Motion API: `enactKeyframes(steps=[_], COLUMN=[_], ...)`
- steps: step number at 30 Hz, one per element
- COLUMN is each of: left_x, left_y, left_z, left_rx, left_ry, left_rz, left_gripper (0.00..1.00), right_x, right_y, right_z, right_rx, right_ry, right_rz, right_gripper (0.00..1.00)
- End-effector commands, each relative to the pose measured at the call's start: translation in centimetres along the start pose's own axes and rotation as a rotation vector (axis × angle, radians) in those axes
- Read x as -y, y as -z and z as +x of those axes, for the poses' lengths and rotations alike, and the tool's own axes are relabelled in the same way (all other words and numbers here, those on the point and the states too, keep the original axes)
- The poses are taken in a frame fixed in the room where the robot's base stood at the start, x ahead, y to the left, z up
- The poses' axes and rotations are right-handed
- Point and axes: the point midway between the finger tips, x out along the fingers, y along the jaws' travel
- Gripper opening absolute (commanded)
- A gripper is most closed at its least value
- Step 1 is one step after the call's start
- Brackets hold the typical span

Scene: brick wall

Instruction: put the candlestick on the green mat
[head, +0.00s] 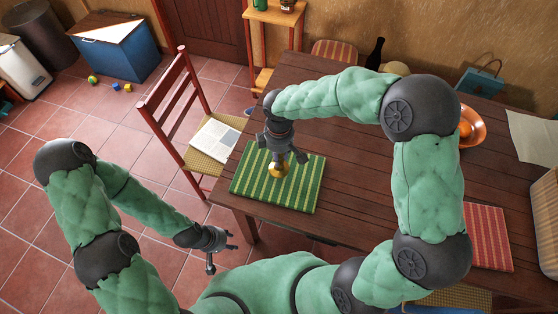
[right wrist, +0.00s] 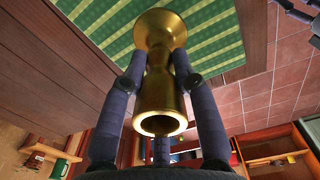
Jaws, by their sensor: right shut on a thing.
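The brass candlestick (head: 277,170) is held upright in my right gripper (head: 282,158), over the middle of the green mat. It also shows in the right wrist view (right wrist: 158,95), with its flared base toward the mat and its hollow top toward the camera. The fingers close around its stem. I cannot tell whether its base touches the mat. The green mat (head: 304,195) with yellow stripes lies flat near the table's left end; it fills the upper part of the right wrist view (right wrist: 215,32). My left gripper (head: 222,254) is open and empty, off the table over the floor.
The dark wooden table (head: 335,150) is bare right of the mat. A red striped mat (head: 487,235), an orange bowl (head: 475,125) and a dark bottle (head: 375,54) are on its right and far parts. A red chair (head: 172,100) with a newspaper (head: 215,141) stands left.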

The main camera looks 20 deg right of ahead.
Motion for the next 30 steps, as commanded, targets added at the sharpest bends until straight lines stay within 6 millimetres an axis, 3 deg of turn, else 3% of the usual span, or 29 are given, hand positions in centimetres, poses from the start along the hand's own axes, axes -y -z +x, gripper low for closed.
enactKeyframes(steps=[6,19,20,22,30], left_x=[0.4,0.4,0.4,0.4,0.4], left_y=[0.1,0.1,0.1,0.1,0.1], left_z=[1.1,1.2,1.2,1.2,1.2], left_rx=[0.000,0.000,0.000,0.000,0.000], left_ry=[0.000,0.000,0.000,0.000,0.000], left_rz=[0.000,0.000,0.000,0.000,0.000], left_gripper=[0.40,0.40,0.40,0.40,0.40], right_x=[-0.2,-0.2,-0.2,-0.2,-0.2], right_y=[0.1,0.1,0.1,0.1,0.1], right_z=[3.2,3.7,3.7,3.7,3.6], right_rx=[0.001,0.000,0.000,0.000,0.000], right_ry=[0.001,0.000,0.000,0.001,0.001], right_rz=[0.000,0.000,0.000,0.000,0.000], right_gripper=[0.00,0.00,0.35,0.53,0.53])
